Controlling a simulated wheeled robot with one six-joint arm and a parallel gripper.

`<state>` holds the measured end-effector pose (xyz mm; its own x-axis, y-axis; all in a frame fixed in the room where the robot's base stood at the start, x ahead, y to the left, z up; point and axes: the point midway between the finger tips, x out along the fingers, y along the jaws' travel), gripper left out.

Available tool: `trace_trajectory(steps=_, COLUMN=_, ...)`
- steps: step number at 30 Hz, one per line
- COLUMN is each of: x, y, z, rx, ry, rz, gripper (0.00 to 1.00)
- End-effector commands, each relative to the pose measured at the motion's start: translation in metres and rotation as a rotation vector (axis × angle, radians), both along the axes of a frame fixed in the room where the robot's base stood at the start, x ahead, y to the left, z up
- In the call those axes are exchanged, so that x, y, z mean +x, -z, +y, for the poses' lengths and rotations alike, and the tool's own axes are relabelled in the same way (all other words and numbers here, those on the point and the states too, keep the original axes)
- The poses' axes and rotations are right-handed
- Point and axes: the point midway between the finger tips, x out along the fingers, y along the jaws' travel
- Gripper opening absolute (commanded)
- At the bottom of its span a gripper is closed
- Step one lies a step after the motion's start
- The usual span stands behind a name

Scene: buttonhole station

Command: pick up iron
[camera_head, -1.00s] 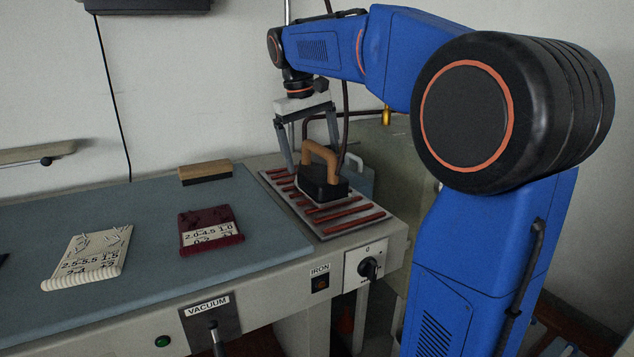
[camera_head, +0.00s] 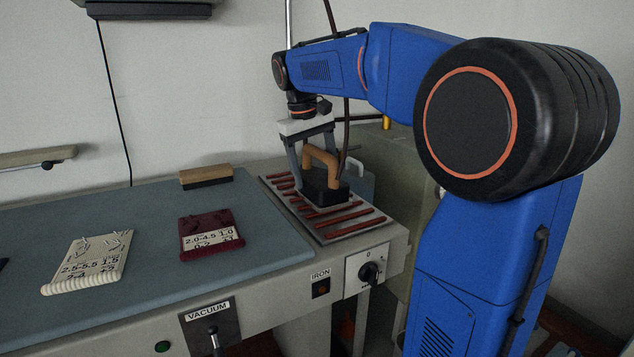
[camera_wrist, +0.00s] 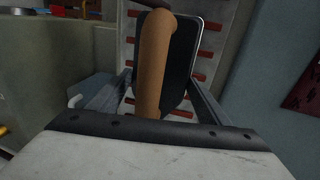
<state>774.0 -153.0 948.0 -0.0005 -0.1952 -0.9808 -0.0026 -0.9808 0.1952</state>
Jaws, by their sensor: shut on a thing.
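The iron (camera_head: 325,191) has a dark body and a tan loop handle (camera_head: 322,158). It sits upright on the rack of red-brown bars (camera_head: 352,227) at the right end of the table. My gripper (camera_head: 316,165) is above the iron, pointing down, its fingers shut on the handle. In the wrist view the handle (camera_wrist: 153,62) runs between the two fingers, with the dark body (camera_wrist: 182,65) behind it. The exact contact at the fingertips is partly hidden. I cannot see a clear gap between the iron and the rack.
A blue-grey table (camera_head: 150,235) holds a wooden-backed brush (camera_head: 206,176), a maroon sample (camera_head: 211,236) and a cream sample (camera_head: 88,262). A dark hose (camera_head: 346,130) rises behind the iron. A wall stands behind. Air above the table is free.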

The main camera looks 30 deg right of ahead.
Motion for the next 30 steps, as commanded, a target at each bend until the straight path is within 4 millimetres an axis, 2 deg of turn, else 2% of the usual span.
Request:
trace_trajectory(steps=4, x=0.0, y=-0.004, z=0.0, rx=-0.001, ry=0.0, rz=-0.003, gripper=0.3)
trace_trajectory(steps=5, x=0.0, y=-0.006, z=0.0, rx=-0.001, ry=0.0, rz=-0.003, gripper=0.25)
trace_trajectory(steps=8, x=0.0, y=-0.015, z=0.0, rx=-0.001, ry=0.0, rz=-0.004, gripper=0.25)
trace_trajectory(steps=21, x=0.001, y=-0.077, z=0.0, rx=-0.001, ry=0.0, rz=-0.004, gripper=0.24)
trace_trajectory(steps=30, x=0.0, y=-0.1, z=0.0, rx=-0.001, ry=0.0, rz=-0.003, gripper=0.24)
